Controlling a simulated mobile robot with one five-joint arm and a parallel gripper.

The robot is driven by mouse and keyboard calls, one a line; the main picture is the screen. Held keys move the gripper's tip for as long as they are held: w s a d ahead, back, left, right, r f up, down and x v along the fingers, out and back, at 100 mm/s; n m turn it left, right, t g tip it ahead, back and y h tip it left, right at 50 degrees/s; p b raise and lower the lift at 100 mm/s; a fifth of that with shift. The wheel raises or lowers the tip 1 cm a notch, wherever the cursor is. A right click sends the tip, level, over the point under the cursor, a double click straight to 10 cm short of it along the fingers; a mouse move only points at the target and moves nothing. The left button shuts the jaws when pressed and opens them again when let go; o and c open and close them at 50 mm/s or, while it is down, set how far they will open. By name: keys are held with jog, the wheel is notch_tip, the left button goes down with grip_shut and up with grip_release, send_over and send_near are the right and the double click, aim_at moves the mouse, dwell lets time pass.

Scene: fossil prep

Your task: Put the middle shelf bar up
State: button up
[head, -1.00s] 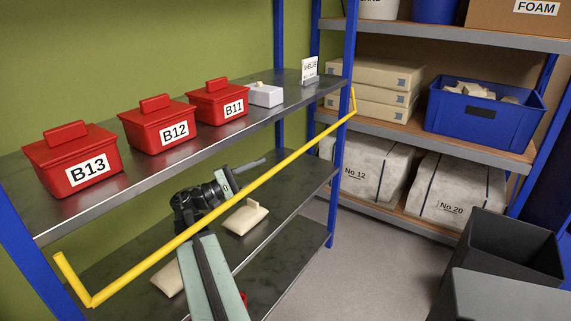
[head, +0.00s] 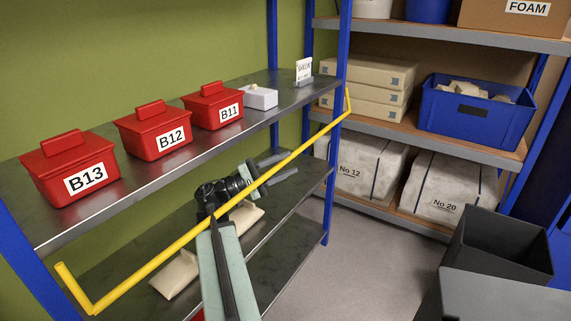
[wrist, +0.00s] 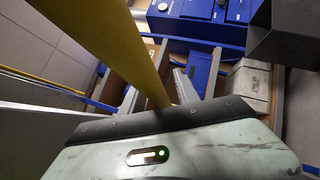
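The yellow bar (head: 180,243) runs slantwise across the front of the shelving, below the shelf with the red boxes. Its bent ends are by the left and right blue posts. My gripper (head: 279,168) is behind the bar in the head view, pointing right, with its fingers apart above the lower shelf. The bar crosses in front of the fingers; I cannot tell whether it lies between them. In the wrist view the bar (wrist: 110,45) passes very close to the camera and runs down to the gripper's dark edge. The fingers (wrist: 170,88) look spread there too.
Red boxes B13 (head: 70,172), B12 (head: 155,132) and B11 (head: 212,108) stand on the shelf above, with a small white box (head: 260,97). Pale bundles (head: 178,273) lie on the lower shelf. Dark bins (head: 500,250) stand at right. Floor between is free.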

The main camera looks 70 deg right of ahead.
grip_shut()
dwell(1.4)
